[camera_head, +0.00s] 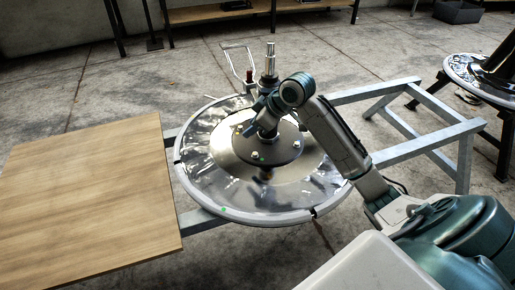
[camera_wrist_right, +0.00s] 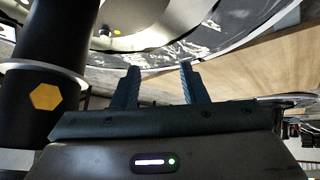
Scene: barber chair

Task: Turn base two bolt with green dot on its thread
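The round chair base (camera_head: 200,180) lies on a grey metal frame, with a dark hub plate (camera_head: 280,153) and a silver-topped post (camera_head: 269,60) in its middle. Small bolt heads show on the plate, one at the front left (camera_head: 254,155) and one at the right (camera_head: 297,145). My left gripper is not in view.
A wooden board (camera_head: 90,190) lies to the left. The metal frame (camera_head: 430,140) extends right. A dark post with a yellow hexagon (camera_wrist_right: 46,97) is close left of the fingers. Another round base (camera_head: 465,75) stands far right.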

